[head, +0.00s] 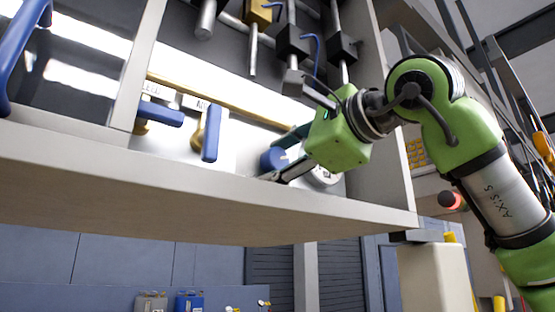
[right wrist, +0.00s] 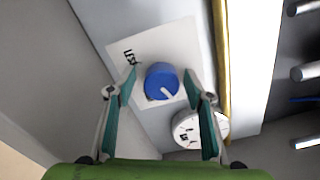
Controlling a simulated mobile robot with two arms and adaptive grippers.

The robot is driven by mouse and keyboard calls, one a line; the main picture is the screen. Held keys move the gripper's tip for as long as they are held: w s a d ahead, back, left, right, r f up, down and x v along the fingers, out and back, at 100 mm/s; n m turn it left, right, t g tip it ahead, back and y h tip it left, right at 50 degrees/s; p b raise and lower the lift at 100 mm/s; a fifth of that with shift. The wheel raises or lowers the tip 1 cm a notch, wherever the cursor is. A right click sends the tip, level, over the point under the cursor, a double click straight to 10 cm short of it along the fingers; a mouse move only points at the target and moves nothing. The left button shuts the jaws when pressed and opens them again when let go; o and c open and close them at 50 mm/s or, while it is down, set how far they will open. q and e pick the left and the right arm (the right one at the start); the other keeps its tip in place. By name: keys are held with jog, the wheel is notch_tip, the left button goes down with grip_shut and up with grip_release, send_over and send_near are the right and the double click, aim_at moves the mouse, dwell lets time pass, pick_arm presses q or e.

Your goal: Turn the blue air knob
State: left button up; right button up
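The blue air knob (right wrist: 161,80) is round with a white pointer mark and sits on a white label plate (right wrist: 128,62) in the right wrist view. In the head view the knob (head: 272,158) shows just left of my right gripper (head: 280,172). My right gripper (right wrist: 160,92) is open, with one finger on either side of the knob in the right wrist view. I see gaps between the fingers and the knob; contact is not visible. My left gripper is not in view.
A round white gauge (right wrist: 187,128) sits beside the knob, partly behind one finger. Blue lever handles (head: 211,132) are left of the knob in the head view. The cabinet's front ledge (head: 150,170) runs below, and a side wall (head: 385,190) stands at right.

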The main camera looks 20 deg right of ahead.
jog(key=shift+s+d+r, duration=0.1)
jog(key=shift+s, duration=0.1)
jog(key=v, duration=1.1)
jog(key=shift+s, duration=0.35)
jog(key=shift+d, duration=0.1)
